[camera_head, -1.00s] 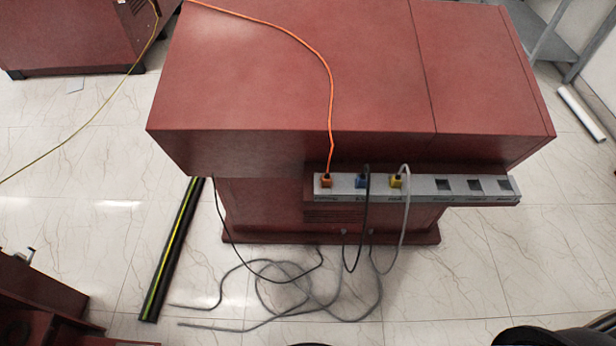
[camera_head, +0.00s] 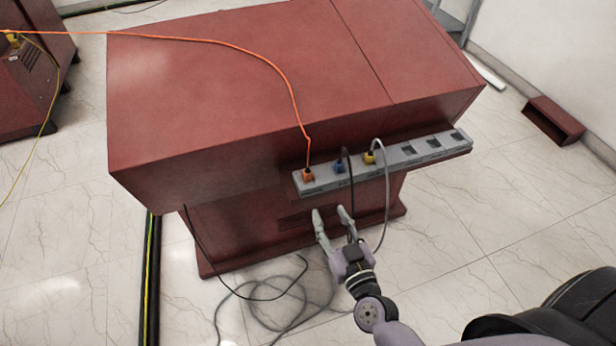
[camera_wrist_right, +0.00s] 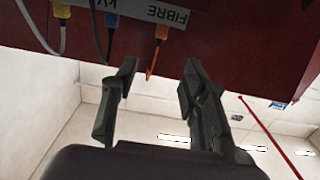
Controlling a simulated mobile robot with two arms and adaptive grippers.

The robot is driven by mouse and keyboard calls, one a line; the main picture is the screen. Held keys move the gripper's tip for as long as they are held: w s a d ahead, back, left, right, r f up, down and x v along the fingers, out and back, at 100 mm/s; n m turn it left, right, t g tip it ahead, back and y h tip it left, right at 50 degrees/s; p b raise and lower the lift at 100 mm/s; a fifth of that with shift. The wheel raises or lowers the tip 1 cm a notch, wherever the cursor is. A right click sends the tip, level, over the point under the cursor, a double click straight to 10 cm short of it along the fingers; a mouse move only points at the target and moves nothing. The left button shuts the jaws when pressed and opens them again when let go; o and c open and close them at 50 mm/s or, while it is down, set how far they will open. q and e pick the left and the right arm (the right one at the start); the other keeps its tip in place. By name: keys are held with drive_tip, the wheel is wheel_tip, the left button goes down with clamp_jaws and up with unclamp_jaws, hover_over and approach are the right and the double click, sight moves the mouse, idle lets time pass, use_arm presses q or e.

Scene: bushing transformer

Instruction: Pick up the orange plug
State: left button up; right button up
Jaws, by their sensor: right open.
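The orange plug (camera_head: 308,175) sits in the leftmost socket of the grey socket strip (camera_head: 408,152) on the front of the red cabinet (camera_head: 250,90). An orange cable runs from it up over the cabinet top. My right gripper (camera_head: 331,213) is open and empty, below the strip and a little right of the orange plug, apart from it. In the right wrist view the orange plug (camera_wrist_right: 161,33) shows beyond and between the open fingers (camera_wrist_right: 157,78), next to the label "FIBRE". My left gripper is not in view.
A blue plug (camera_head: 339,167) with a black cable and a yellow plug (camera_head: 369,158) with a grey cable sit to the right in the same strip. Loose cables (camera_head: 275,305) lie on the floor. The right part of the strip has empty sockets.

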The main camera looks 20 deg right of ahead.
sight(309, 175)
drive_tip(key=w, duration=1)
drive_tip(key=shift+w+a+f, duration=0.25)
drive_tip(key=shift+w+f, duration=0.05)
drive_tip(key=shift+f, duration=0.05)
drive_tip(key=shift+w+a+f, duration=0.1)
drive_tip(key=shift+w, duration=2.6)
drive_tip(key=shift+c, duration=0.2)
clamp_jaws()
